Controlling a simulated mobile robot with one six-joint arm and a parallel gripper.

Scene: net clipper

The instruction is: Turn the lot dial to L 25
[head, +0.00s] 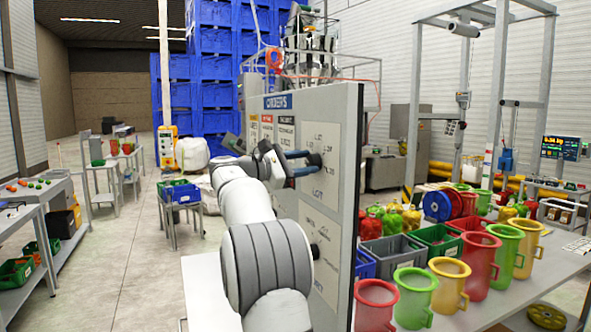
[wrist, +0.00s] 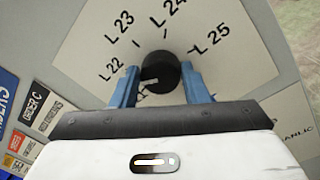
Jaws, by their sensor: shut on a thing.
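The lot dial is a round black knob (wrist: 160,75) on a pale plate (wrist: 90,50) marked L 22, L 23, L 24 and L 25. A white mark on its face points left, toward the L 22 side and away from L 25, which is printed at the right. My gripper (wrist: 160,72) has its two blue fingers on either side of the knob and is shut on it. In the head view my gripper (head: 305,163) reaches the dial (head: 315,159) on the upright board from the left. The fingers partly hide the plate's lower markings.
The ORDERS board (head: 348,130) stands upright, with a second black knob (head: 315,251) below the first. To the right a table holds coloured jugs (head: 480,262) and a green crate (head: 435,238). Open floor (head: 140,270) lies left of my arm.

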